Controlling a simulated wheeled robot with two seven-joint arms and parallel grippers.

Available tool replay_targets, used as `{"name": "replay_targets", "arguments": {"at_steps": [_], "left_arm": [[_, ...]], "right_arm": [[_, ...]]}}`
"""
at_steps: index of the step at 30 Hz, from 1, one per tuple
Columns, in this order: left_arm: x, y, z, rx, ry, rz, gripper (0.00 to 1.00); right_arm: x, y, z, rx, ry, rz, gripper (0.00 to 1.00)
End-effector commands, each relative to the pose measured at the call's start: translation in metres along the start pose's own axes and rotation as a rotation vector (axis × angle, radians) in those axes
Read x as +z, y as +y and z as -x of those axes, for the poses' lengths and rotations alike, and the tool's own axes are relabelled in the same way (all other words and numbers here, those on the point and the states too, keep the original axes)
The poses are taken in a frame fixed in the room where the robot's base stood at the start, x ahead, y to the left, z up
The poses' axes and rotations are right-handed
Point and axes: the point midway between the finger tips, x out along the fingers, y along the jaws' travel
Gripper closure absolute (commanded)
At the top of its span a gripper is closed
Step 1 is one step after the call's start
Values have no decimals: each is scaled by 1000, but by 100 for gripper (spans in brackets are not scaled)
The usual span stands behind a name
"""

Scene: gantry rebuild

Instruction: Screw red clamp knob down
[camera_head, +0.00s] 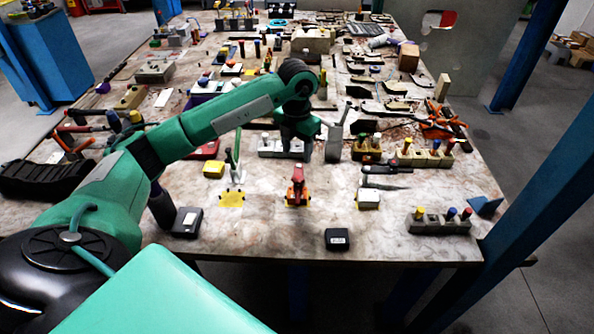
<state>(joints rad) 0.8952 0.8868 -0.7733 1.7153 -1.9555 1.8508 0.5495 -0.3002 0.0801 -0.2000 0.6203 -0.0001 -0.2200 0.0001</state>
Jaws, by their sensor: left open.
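A small red upright piece, which looks like the red clamp knob (298,177), stands on an orange base (297,199) near the front middle of the table. My left arm reaches in from the left, and its wrist bends down over the table. My left gripper (305,149) is open and hangs behind and above the red piece, with a gap between them in the picture. Its fingertips are hard to make out against the grey block behind. Nothing shows held in it. My right gripper is not in view.
A black box (337,239) lies at the front edge. A grey block with coloured pegs (425,224) is at front right. The tabletop (265,233) around the orange base is mostly bare; farther back is cluttered.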

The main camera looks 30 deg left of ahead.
Motion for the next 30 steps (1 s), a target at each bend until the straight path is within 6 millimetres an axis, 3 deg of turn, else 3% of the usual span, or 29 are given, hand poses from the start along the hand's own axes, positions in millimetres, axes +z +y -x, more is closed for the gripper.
{"name": "replay_targets", "arguments": {"at_steps": [6,12,18,26,30], "left_arm": [[-1,-1,-46,-3,4,-1,49],[0,-1,-77,-2,2,-1,49],[0,-1,-90,-2,-1,-2,49],[0,-1,-91,-2,-1,-2,49],[0,-1,-91,-2,-1,-2,74]], "right_arm": [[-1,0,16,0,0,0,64],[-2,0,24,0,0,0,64],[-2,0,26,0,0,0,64],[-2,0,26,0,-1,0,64],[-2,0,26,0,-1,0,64]]}}
